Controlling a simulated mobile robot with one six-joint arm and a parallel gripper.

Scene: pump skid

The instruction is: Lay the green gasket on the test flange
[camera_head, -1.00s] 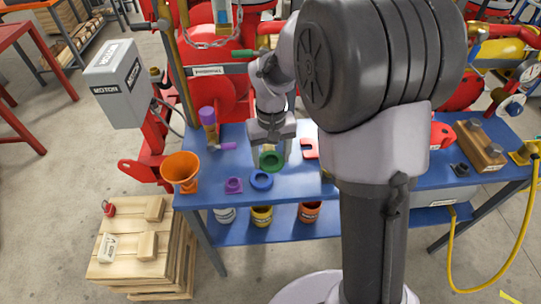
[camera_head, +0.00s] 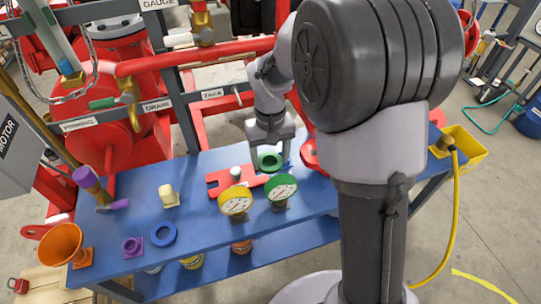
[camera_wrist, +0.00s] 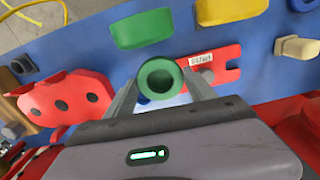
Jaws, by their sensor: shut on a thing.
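My gripper (camera_head: 270,152) points down over the blue bench and is shut on the green gasket (camera_head: 270,162). In the wrist view the gasket (camera_wrist: 160,79) shows as a thick ring between the two fingertips (camera_wrist: 158,88), held above the bench. A red piece with several dark round holes (camera_wrist: 65,103) lies left of the gasket in the wrist view and looks like the test flange. In the head view it shows just right of my gripper (camera_head: 309,156), partly hidden by my arm. The gasket appears apart from it.
A red forked plate (camera_head: 236,180) lies left of the gripper. A yellow gauge (camera_head: 236,202) and a green gauge (camera_head: 281,189) stand in front. A blue ring (camera_head: 163,234) and an orange funnel (camera_head: 62,243) are further left. Red pipework (camera_head: 200,56) stands behind.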

